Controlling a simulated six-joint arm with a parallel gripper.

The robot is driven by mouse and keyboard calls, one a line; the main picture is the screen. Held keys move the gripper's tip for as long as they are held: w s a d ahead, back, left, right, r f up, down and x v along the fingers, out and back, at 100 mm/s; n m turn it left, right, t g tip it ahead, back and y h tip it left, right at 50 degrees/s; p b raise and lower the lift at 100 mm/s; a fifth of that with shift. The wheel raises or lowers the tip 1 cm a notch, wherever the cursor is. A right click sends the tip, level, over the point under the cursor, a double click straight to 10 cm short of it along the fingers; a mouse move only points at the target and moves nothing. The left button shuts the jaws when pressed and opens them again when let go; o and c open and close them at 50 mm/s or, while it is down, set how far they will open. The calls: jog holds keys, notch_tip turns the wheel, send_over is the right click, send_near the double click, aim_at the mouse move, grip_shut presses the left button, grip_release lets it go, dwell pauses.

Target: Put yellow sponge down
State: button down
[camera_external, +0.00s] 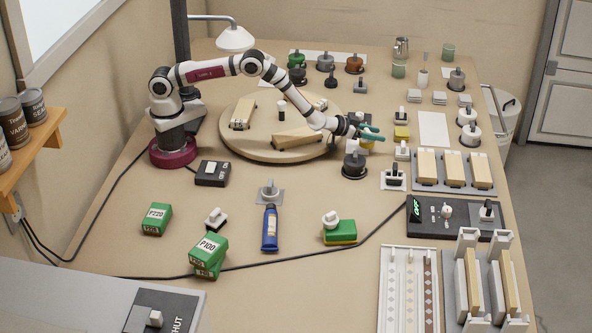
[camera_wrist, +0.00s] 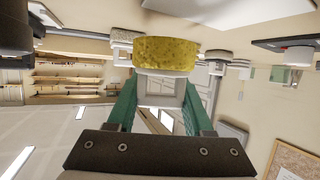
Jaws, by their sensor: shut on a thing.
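The yellow sponge (camera_wrist: 165,53) shows at the top middle of the wrist view, just beyond the tips of my gripper (camera_wrist: 162,92). A pale block, seemingly the sponge's handle, sits between the teal fingers, which are shut on it. In the external view my gripper (camera_external: 372,133) points to the right above the bench, at the right edge of the round board. The yellow sponge (camera_external: 402,133) shows just right of the fingertips there. The exact contact between fingers and handle is too small to see in that view.
A dark round-based item (camera_external: 355,165) stands below my gripper, and small white-topped items stand nearby. The round wooden board (camera_external: 240,145) lies to the left. A rack of wooden blocks (camera_external: 453,187) is to the right. Bare bench (camera_external: 330,195) lies toward the front.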

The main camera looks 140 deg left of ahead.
jog(key=shift+f, duration=0.2)
jog(key=shift+f, duration=0.35)
jog(key=shift+c, duration=1.5)
grip_release()
